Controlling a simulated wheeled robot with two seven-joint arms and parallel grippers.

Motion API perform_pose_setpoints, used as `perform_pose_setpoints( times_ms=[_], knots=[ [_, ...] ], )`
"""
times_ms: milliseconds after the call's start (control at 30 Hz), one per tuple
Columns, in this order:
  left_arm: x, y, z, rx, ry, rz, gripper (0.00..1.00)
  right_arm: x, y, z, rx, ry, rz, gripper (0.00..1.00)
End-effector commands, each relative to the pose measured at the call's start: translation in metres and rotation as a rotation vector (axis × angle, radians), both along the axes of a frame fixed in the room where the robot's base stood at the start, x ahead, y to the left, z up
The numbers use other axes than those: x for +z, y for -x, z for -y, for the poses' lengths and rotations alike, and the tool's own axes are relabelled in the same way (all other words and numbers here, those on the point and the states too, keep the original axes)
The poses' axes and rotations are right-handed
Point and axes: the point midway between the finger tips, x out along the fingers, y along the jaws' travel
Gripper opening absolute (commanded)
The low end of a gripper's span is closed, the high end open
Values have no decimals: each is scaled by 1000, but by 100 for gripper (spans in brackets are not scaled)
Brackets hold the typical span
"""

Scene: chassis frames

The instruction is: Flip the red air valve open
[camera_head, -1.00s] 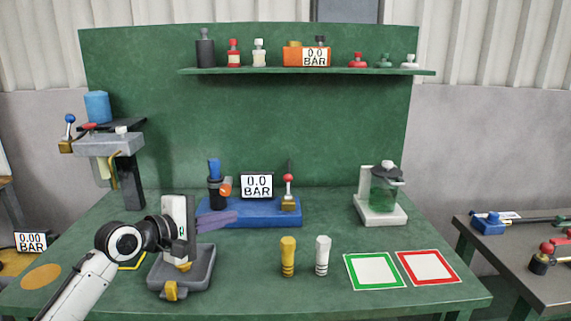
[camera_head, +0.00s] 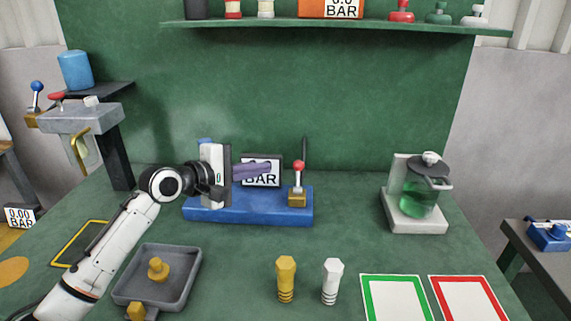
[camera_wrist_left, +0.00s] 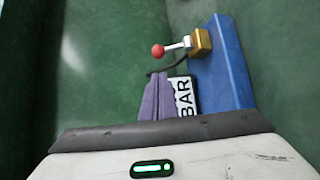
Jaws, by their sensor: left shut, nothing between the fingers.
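A valve lever with a red ball knob (camera_head: 299,166) stands upright on a brass block (camera_head: 297,197) at the right end of a blue base (camera_head: 240,207). In the left wrist view, the red ball (camera_wrist_left: 158,51) sits on a pale stem that leads to the brass block (camera_wrist_left: 201,43). My left gripper (camera_head: 268,167) has purple fingers, shut and empty. They point at the lever from its left, apart from it. The fingers also show in the left wrist view (camera_wrist_left: 157,76), below the red ball. They partly cover the BAR display (camera_head: 262,180). My right gripper is not in view.
A grey tray (camera_head: 192,262) with a yellow piece lies front left. A yellow peg (camera_head: 286,281) and a white peg (camera_head: 332,281) stand in front of the base. A device with a green jar (camera_head: 420,198) stands right. A stand with blue and red levers (camera_head: 83,118) is far left.

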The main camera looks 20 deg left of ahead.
Motion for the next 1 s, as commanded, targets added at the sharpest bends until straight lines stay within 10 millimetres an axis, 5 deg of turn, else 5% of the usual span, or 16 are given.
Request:
perform_pose_setpoints(
  times_ms=[500, 1000],
  knots=[
    [-23, -72, 32, 0, 2, 1, 0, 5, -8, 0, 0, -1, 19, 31],
    [-26, -80, 36, -1, 0, 1, 0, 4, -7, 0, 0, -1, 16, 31]
  ],
)
